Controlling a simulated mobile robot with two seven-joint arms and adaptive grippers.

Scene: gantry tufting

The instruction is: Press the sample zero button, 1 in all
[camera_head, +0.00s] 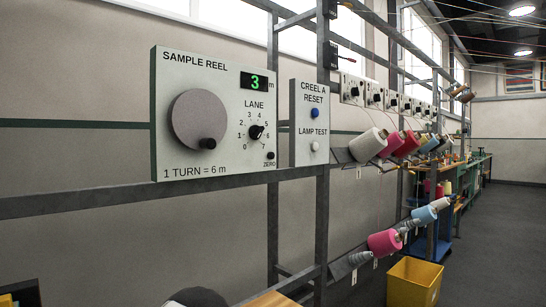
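The sample reel panel (214,158) is a pale box mounted on the grey rail at left centre. Its small black zero button (270,155) sits at the lower right corner, just above the label "ZERO". The green display (258,83) reads 3 m. The lane knob (256,132) is black, with a dial numbered 0 to 7 around it. A large grey reel disc (198,119) with a black crank handle (208,144) is on the left of the panel. Neither of my grippers is in view, and nothing covers the button.
A second panel (310,146), "Creel A Reset", stands right of it with a blue button (315,113) and a white lamp test button (315,146). Yarn cones, including a pink one (385,243), sit on the rack. A yellow bin (413,282) stands on the floor. The right aisle is clear.

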